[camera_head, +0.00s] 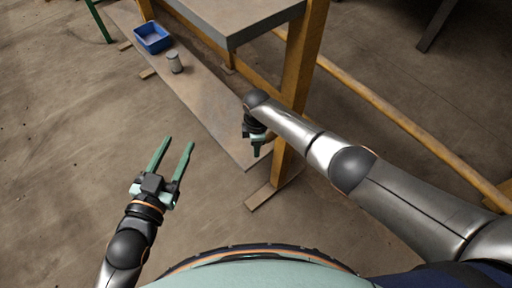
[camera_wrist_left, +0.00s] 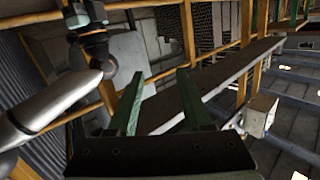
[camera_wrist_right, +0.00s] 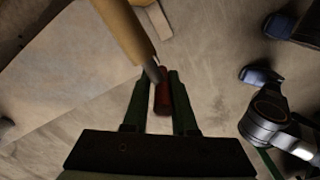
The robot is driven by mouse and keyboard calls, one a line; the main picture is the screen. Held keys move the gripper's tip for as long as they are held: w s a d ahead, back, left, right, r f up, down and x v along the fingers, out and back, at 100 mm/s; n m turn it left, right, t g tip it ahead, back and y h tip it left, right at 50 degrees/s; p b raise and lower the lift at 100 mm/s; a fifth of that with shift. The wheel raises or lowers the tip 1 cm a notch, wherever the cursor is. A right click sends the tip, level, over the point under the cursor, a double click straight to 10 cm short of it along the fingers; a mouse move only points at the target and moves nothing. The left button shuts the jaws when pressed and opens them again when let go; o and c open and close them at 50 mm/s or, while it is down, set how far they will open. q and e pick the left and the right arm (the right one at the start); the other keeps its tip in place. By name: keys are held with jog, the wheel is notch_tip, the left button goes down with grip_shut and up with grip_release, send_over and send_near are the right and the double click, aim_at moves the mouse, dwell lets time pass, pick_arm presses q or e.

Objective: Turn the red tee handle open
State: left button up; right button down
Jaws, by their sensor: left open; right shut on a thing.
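The red tee handle (camera_wrist_right: 162,97) shows in the right wrist view as a red bar between the two fingers of my right gripper (camera_wrist_right: 160,76), which is shut on it. A metal stem joins it at its far end, beside a yellow post. In the head view my right gripper (camera_head: 257,147) is beside the yellow table leg, and the handle is hidden there. My left gripper (camera_head: 177,146) is open and empty, out over the bare floor. Its spread fingers also show in the left wrist view (camera_wrist_left: 160,85), with nothing between them.
A workbench (camera_head: 228,40) with yellow legs (camera_head: 304,60) stands close to my right arm. On its low shelf (camera_head: 205,92) are a blue bin (camera_head: 153,46) and a small grey can (camera_head: 174,62). A yellow rail (camera_head: 400,122) runs behind my right arm. The floor at left is clear.

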pick_arm(q)
jog(key=shift+w+r+t, duration=0.2)
jog(key=shift+r+t, duration=0.3)
jog(key=shift+r, duration=0.6)
pick_arm(e)
jog(key=shift+s+d+f+g, duration=0.15)
jog(key=shift+s+f+g, duration=0.15)
jog(key=shift+s, duration=0.1)
jog(key=c, duration=0.8)
grip_release()
jog(key=shift+w+r, duration=0.1)
jog(key=shift+r, duration=0.05)
jog(key=shift+w, duration=0.1)
jog(key=shift+r, duration=0.2)
